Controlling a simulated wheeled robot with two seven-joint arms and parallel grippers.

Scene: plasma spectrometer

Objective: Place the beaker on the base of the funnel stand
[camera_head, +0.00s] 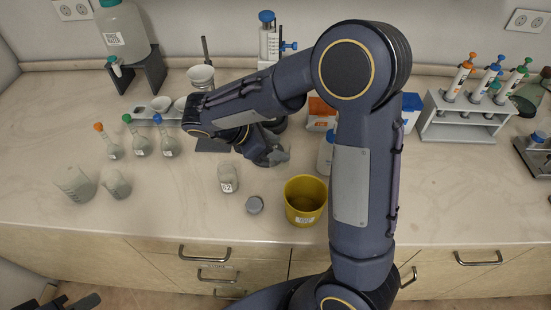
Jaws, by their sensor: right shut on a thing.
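The funnel stand's rod (205,48) and white funnel (201,76) show behind my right arm. Part of a dark flat base (210,146) shows under the arm. My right gripper (276,157) is low over the bench, just right of that base. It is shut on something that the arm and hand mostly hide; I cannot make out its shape. Two clear glass beakers, a larger one (74,184) and a smaller one (117,184), stand at the bench's front left. A dark part at the bottom left looks like my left gripper (78,302); its jaws are unclear.
A labelled jar (228,179), a grey lid (254,205) and a yellow container (305,201) stand near the front edge. Flasks (139,145) stand at the left. A pipette rack (464,118) stands at the right. The front left bench is mostly clear.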

